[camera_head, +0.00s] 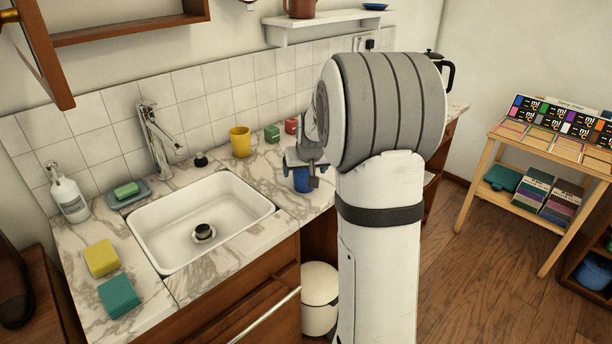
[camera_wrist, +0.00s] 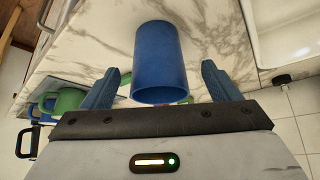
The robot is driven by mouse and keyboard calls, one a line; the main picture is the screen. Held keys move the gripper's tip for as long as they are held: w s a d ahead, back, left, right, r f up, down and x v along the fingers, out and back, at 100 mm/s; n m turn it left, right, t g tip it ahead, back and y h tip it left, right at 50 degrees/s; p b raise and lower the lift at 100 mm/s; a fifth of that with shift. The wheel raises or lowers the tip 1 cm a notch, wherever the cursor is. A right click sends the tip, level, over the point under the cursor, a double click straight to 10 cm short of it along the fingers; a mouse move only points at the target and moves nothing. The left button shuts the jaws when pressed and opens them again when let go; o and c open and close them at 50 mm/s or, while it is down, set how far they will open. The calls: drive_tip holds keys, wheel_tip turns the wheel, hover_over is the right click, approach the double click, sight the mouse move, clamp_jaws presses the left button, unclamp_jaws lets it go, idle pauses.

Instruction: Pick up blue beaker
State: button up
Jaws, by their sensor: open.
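The blue beaker (camera_wrist: 158,58) stands between the two blue fingers of my gripper (camera_wrist: 165,85) in the wrist view. A gap shows on each side of it, so the fingers do not touch it. In the head view the blue beaker (camera_head: 302,182) is on the marble counter right of the sink, partly hidden below my gripper (camera_head: 305,163). My gripper is open. My arm hides the counter to the right of the beaker.
The white sink (camera_head: 160,232) is to the left. Green and blue things (camera_wrist: 62,102) show at the left in the wrist view.

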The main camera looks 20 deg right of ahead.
sight(304, 175)
drive_tip(key=x, duration=0.5)
drive_tip(key=shift+d+r, duration=0.1)
drive_tip(key=shift+d, duration=0.05)
drive_tip(key=shift+c, duration=0.3)
drive_tip(key=c, duration=1)
